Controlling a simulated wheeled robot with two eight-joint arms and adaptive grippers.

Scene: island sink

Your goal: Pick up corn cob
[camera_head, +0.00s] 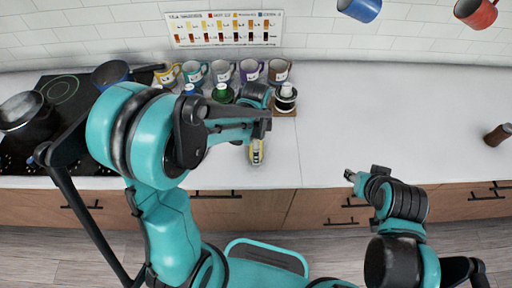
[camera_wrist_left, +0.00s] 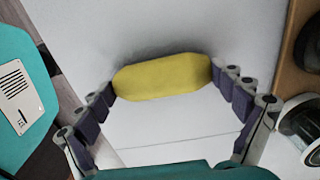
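The corn cob (camera_wrist_left: 162,78) is a yellow, blunt-ended piece between the fingers of my left gripper (camera_wrist_left: 164,84) in the left wrist view. A fingertip meets each of its ends, so the gripper looks shut on it lengthwise.
Several mugs (camera_head: 222,71) line the back of the white counter (camera_head: 400,115). A small board with jars (camera_head: 286,98) stands close behind my left gripper. A black stove (camera_head: 65,90) with a pot (camera_head: 24,114) is at left. The right counter is mostly clear.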

